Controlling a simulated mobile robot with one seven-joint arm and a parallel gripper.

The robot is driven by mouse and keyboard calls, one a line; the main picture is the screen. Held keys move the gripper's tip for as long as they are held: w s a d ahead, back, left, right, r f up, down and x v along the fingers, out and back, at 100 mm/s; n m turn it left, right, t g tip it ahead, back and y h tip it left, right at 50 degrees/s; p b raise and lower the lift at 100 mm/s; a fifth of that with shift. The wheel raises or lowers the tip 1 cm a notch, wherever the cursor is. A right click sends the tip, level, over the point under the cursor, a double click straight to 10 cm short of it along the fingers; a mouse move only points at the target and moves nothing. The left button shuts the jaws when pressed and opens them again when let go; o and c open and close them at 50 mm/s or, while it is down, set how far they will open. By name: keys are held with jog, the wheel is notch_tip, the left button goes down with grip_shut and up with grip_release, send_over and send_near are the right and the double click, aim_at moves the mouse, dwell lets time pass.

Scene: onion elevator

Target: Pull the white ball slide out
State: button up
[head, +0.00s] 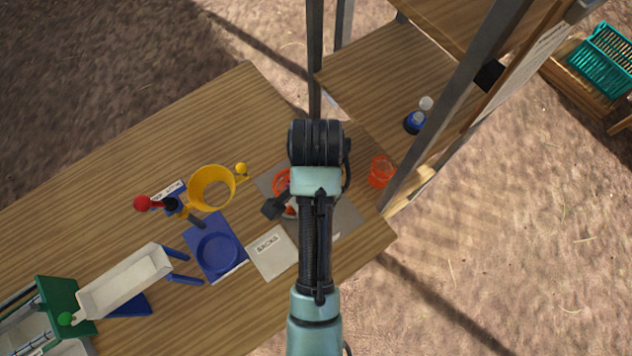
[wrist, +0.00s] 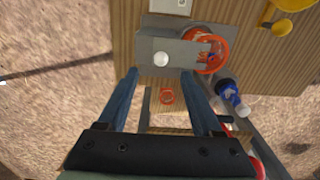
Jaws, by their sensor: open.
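In the wrist view, the white ball (wrist: 161,59) is a small round knob on a grey slide (wrist: 185,30) near the wooden table's edge. My gripper (wrist: 160,75) is open, with its two blue fingers spread to either side below the ball in the picture. Nothing is visible between the fingertips, and the ball appears just beyond them. I cannot tell the depth gap. In the head view, my arm hides the ball, and only part of a grey plate (head: 345,220) shows beside it.
An orange-rimmed cup (wrist: 212,46) stands right beside the slide. A blue bottle (wrist: 232,97) is at right. In the head view, a yellow cup (head: 211,187), a blue tray (head: 218,245) and a white chute (head: 125,280) stand at left. Dark frame posts (head: 440,110) rise at right.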

notch_tip(320, 180, down, 9)
jog(key=shift+w+f+p, duration=0.1)
jog(key=shift+p, duration=0.45)
grip_shut()
jog(key=shift+s+d+p, duration=0.8)
jog(key=shift+s, duration=0.25)
jog(key=shift+s+d+p, duration=0.75)
jog(key=shift+s, duration=0.3)
grip_release()
